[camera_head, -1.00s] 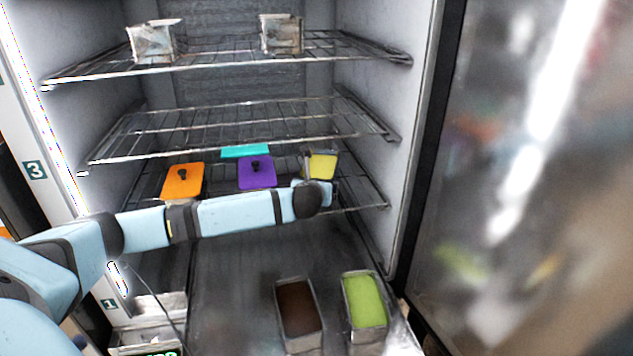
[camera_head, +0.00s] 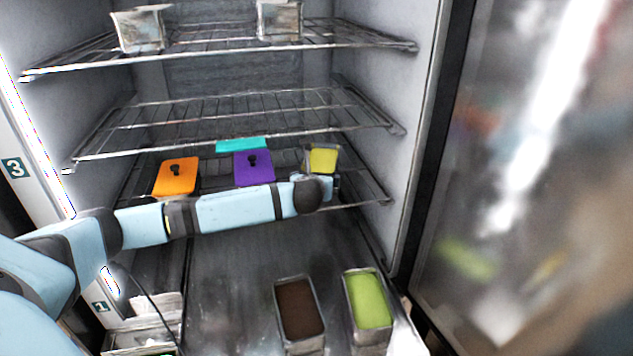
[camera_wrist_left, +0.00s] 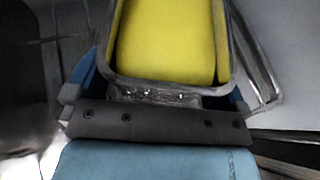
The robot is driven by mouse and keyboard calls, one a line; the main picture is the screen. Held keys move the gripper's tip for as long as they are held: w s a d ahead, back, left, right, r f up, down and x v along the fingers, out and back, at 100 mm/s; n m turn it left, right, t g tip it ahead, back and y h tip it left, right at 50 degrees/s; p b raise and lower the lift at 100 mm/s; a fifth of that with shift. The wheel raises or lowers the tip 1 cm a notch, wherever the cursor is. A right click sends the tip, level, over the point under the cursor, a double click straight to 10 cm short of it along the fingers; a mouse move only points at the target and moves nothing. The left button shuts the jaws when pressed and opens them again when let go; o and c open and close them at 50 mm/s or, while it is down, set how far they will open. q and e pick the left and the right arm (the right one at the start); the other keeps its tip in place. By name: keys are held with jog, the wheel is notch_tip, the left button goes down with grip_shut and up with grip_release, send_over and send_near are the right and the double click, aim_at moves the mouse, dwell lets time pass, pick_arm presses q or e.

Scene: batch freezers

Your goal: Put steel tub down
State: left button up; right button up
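The steel tub (camera_head: 323,159) with yellow contents is at the right of the lower wire shelf in the head view. In the left wrist view, the tub (camera_wrist_left: 168,86) fills the upper middle, its near end close to my wrist. My left gripper (camera_head: 321,180) reaches in from the left, with its blue fingers on both sides of the tub's near end in the wrist view (camera_wrist_left: 163,78). It appears shut on the tub. The tub looks level; whether its underside touches the shelf (camera_head: 365,190) is hidden. My right gripper is not in view.
An orange-lidded tub (camera_head: 176,177), a purple-lidded tub (camera_head: 254,169) and a teal lid (camera_head: 241,145) are left of the yellow tub. Brown (camera_head: 299,309) and green (camera_head: 368,299) tubs stand below. The freezer's side wall (camera_head: 408,150) is to the right.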

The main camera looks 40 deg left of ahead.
pick_arm(q)
jog(key=shift+s+d+r, duration=0.1)
jog(key=shift+s+r, duration=0.15)
jog(key=p+v, duration=0.1)
jog(key=v, duration=1)
jog(key=shift+s+d, duration=0.1)
jog(key=shift+d, duration=0.1)
